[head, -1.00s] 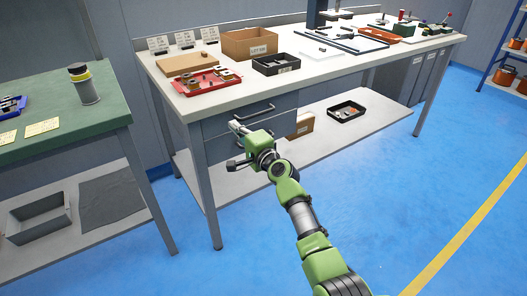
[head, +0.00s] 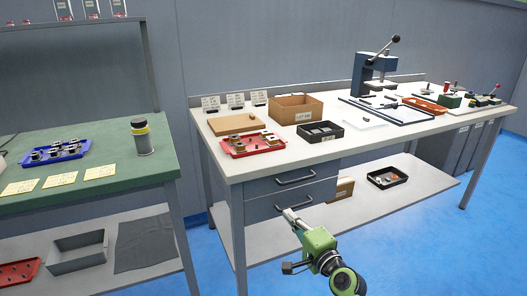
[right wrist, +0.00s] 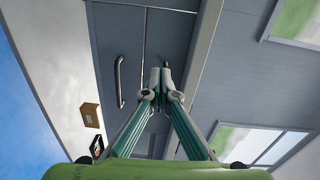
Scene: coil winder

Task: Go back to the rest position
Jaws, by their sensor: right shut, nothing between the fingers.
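My right gripper (head: 289,216) is in front of the drawers of the white-topped workbench (head: 225,165), below the table top. In the right wrist view its fingertips (right wrist: 160,78) meet, with nothing between them. The drawer unit (head: 285,190) has two drawers with bar handles, and both look shut. One drawer handle (right wrist: 119,82) also shows in the right wrist view, apart from the fingers. My left gripper is in neither view.
On the workbench are a red tray (head: 252,149), a cardboard box (head: 297,106), a black bin (head: 321,139) and a press (head: 375,75). A green table (head: 110,179) with a blue tray (head: 60,152) stands at the left. Blue floor (head: 400,235) is clear at the lower right.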

